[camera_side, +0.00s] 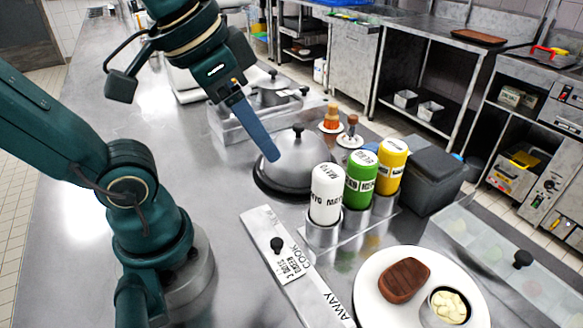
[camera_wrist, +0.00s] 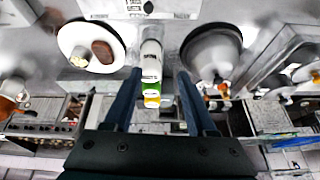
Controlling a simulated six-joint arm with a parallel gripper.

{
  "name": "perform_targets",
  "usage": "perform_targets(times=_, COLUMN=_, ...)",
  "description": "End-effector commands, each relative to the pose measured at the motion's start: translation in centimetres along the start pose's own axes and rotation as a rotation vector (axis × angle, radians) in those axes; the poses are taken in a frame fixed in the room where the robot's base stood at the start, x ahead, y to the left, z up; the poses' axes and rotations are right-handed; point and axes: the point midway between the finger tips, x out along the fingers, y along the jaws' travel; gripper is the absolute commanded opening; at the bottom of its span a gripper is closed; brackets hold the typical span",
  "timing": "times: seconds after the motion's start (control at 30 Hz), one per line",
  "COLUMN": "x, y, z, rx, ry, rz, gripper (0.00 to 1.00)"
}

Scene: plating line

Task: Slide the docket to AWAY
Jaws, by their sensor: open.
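The docket (camera_side: 289,264) is a small white card with black print and a black knob. It sits on a pale metal rail (camera_side: 262,222), beside the word COOK; AWAY is printed further along the rail, towards the plate. In the wrist view the docket's black knob (camera_wrist: 148,7) shows at the top edge, and the card's print is too small to read. My gripper (camera_side: 273,156) is in the air in front of the domed lid, well apart from the docket. In the wrist view its two blue fingers (camera_wrist: 158,72) are spread, with nothing held between them.
A domed lid (camera_side: 297,162) stands behind the rail. White, green and yellow bottles (camera_side: 326,196) stand in a holder beside the rail. A plate (camera_side: 372,305) with a brown piece of food and a small bowl lies at the front right. Bare counter (camera_side: 225,190) lies left of the rail.

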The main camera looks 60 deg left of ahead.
Motion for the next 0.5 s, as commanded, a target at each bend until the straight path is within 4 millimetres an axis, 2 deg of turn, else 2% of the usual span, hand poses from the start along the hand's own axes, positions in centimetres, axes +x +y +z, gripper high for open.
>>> perform_targets(times=0.5, x=0.3, y=2.7, z=-1.6, rx=0.736, ry=-0.458, rz=0.035, gripper=0.57)
